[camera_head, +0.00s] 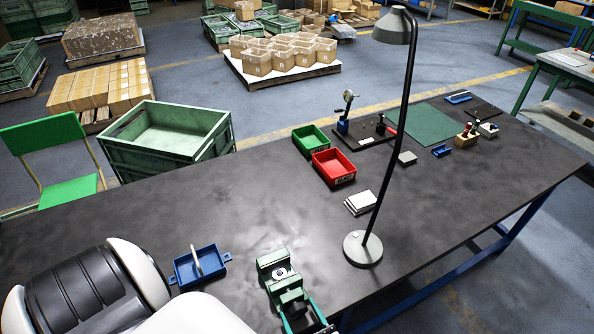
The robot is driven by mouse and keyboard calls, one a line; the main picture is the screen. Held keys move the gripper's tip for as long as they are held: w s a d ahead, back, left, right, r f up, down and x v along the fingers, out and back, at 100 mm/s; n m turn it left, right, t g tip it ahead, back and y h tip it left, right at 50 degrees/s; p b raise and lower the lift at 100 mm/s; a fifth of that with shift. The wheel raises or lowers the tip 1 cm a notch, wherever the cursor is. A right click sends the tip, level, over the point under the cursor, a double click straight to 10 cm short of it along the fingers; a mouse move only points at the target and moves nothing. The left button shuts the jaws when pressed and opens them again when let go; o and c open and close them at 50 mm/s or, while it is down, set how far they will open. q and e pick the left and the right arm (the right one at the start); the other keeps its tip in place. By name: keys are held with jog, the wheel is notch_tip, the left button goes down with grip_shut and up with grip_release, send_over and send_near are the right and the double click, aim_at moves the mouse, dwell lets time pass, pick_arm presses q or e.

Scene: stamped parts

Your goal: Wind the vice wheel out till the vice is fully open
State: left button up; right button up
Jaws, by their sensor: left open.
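The wheel itself I cannot make out clearly. My left arm (195,316) comes in from the left, white and black, and ends low beside the vice. My left gripper is open, mostly hidden at the bottom edge; I see no contact with the vice. My right gripper is out of view.
A blue tray (186,272) with a pale bar lies left of the vice. A tall lamp (363,251) stands right of it. Red (333,181) and green (310,147) bins and pale blocks (359,203) lie farther back. The bench middle is clear.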

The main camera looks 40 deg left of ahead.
pick_arm(q)
jog(key=shift+d, duration=0.15)
jog(key=shift+c, duration=0.6)
jog(key=c, duration=0.9)
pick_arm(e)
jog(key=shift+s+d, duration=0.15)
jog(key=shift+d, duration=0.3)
pick_arm(q)
jog(key=shift+n, duration=0.3)
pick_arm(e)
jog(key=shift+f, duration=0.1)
pick_arm(q)
jog(key=n+b, duration=0.1)
jog(key=n, duration=0.2)
jog(key=shift+n+b, duration=0.4)
jog(key=shift+n, duration=1.2)
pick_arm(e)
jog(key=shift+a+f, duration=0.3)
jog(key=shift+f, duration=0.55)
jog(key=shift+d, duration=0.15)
